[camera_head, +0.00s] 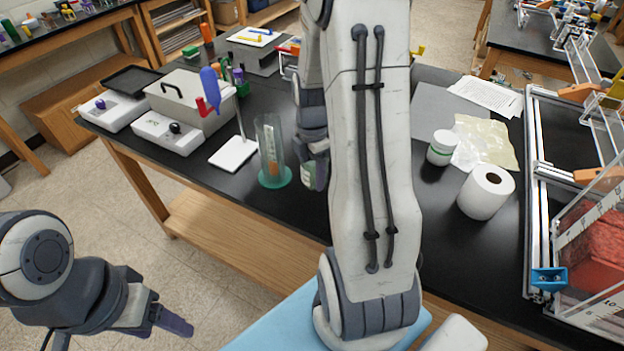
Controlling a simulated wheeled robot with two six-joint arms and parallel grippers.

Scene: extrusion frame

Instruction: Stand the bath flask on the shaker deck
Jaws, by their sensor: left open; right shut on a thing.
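My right arm crosses the middle of the view, and its gripper (316,168) is above the black bench. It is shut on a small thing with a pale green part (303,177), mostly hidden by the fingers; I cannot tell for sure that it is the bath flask. The likely shaker is a white unit with a flat black deck (131,80) at the bench's back left; the visible deck looks empty. Beside it stands a grey bath box (190,96) with a handled lid and a white front (167,132). My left gripper (172,322) is open and empty over the floor, lower left.
A clear cylinder on a green base (274,177) stands just left of my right gripper. A white-based stand (233,153) is behind it. Right of my arm are a white jar (441,150), a paper roll (486,191) and a metal-framed tank (598,255).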

